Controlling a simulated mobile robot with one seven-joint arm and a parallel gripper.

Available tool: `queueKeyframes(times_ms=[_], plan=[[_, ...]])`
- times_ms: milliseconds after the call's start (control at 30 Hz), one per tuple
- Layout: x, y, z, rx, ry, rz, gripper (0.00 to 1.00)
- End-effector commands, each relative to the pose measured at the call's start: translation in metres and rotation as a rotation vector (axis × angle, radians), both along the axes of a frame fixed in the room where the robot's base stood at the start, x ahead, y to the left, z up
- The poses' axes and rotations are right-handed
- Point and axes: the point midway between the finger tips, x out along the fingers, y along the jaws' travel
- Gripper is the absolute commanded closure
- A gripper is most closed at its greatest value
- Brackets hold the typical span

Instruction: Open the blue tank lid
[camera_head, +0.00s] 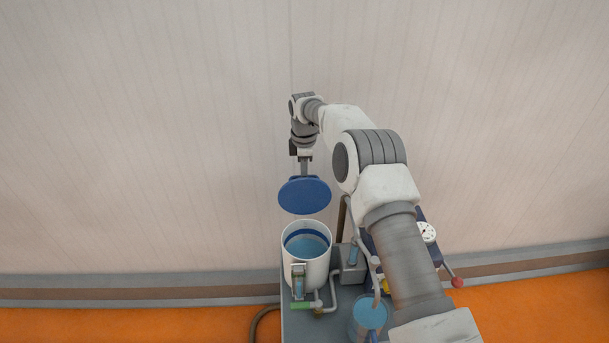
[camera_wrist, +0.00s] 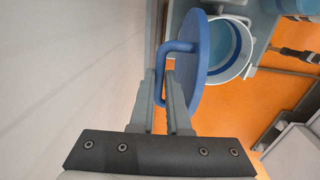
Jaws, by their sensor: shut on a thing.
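The blue tank lid (camera_head: 304,196) is a round disc held in the air above the white tank (camera_head: 296,268), apart from its rim. The tank stands open and shows blue liquid inside. My gripper (camera_head: 305,172) is above the lid. In the wrist view, my gripper (camera_wrist: 168,85) is shut on the handle (camera_wrist: 176,47) of the blue lid (camera_wrist: 202,65). The lid is seen nearly edge-on there, and it hides part of the white tank (camera_wrist: 246,50) behind it.
The tank stands on a grey stand (camera_head: 296,325) with pipes, a green-handled valve (camera_head: 301,305), a second blue-topped container (camera_head: 369,313) and a gauge (camera_head: 427,232). A pale wall (camera_head: 150,140) stands behind. My arm hides the stand's right part.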

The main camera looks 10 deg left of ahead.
Motion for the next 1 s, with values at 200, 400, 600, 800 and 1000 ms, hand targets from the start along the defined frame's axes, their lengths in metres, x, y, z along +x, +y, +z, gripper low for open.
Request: queueKeyframes(times_ms=[200, 400, 600, 800, 1000], plan=[[0.008, 0.001, -0.007, -0.004, 0.009, 0.001, 1.0], [0.015, 0.003, -0.01, -0.005, 0.009, 0.002, 1.0], [0.019, 0.004, -0.011, -0.005, 0.008, 0.002, 1.0], [0.02, 0.004, -0.011, -0.006, 0.007, 0.001, 1.0], [0.021, 0.004, -0.01, -0.006, 0.007, 0.002, 1.0]])
